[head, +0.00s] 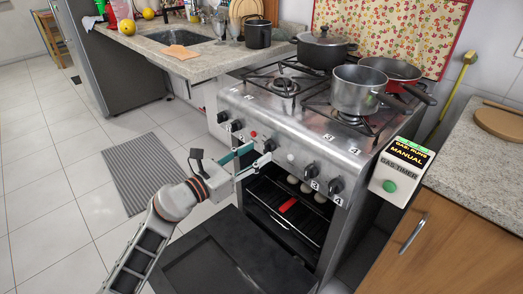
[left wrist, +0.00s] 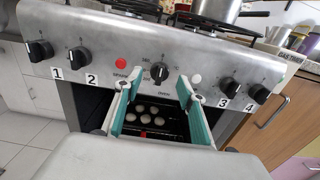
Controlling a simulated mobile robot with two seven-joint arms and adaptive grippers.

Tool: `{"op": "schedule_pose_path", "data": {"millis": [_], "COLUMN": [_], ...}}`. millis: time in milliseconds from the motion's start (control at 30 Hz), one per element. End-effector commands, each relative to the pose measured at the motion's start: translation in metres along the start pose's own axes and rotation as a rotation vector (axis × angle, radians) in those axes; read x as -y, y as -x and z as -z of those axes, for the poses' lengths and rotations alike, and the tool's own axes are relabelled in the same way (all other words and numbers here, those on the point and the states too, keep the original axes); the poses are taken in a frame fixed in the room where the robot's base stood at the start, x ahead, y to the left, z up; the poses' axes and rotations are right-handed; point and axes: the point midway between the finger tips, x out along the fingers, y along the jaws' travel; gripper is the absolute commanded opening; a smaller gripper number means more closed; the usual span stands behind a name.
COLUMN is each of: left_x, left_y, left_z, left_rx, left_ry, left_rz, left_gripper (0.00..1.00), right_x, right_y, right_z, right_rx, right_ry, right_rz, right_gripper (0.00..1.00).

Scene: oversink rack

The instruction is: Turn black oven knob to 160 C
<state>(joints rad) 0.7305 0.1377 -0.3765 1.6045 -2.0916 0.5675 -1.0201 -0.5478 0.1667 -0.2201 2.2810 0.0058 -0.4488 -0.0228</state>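The black oven knob (left wrist: 159,72) is in the middle of the stove's front panel in the left wrist view, between a red button (left wrist: 121,61) and a white button (left wrist: 196,79). In the head view the knob (head: 270,145) shows just beyond my left fingertips. My left gripper (left wrist: 160,88) is open, its teal fingers spread wide on either side below the knob. It is empty and appears short of the knob. The dial marks are too small to read. The left gripper also shows in the head view (head: 258,153). My right gripper is not in view.
Knobs 1 (left wrist: 39,50), 2 (left wrist: 90,52), 3 (left wrist: 229,85) and 4 (left wrist: 259,94) flank the oven knob. The oven door (head: 215,262) is folded down, with round pale items (left wrist: 142,110) inside. Pots (head: 357,90) stand on top. A gas timer (head: 402,172) is at the right.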

Motion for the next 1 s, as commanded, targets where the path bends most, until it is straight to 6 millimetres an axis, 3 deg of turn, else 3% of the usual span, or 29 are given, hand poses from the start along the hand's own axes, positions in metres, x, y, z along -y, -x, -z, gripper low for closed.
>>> {"op": "schedule_pose_path", "data": {"millis": [233, 567, 700, 733, 1000], "left_x": [0.0, 0.0, 0.0, 0.0, 0.0], "left_y": [-0.027, -0.03, -0.03, -0.03, -0.03], "left_z": [0.003, 0.001, 0.001, 0.001, -0.001], "left_rx": [-0.002, -0.001, -0.001, -0.001, 0.0], "left_ry": [0.004, 0.002, 0.002, 0.002, 0.012], "left_rz": [0.0, 0.0, 0.0, 0.0, -0.001], "left_gripper": [0.4, 0.4, 0.06, 0.02, 0.02], "right_x": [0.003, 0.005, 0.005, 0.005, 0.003], "right_y": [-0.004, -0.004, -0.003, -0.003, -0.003], "right_z": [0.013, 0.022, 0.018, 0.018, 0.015], "right_rx": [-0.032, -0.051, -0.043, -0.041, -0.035], "right_ry": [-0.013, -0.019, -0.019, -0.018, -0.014], "right_rz": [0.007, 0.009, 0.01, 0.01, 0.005], "right_gripper": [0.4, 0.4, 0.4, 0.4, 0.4]}}
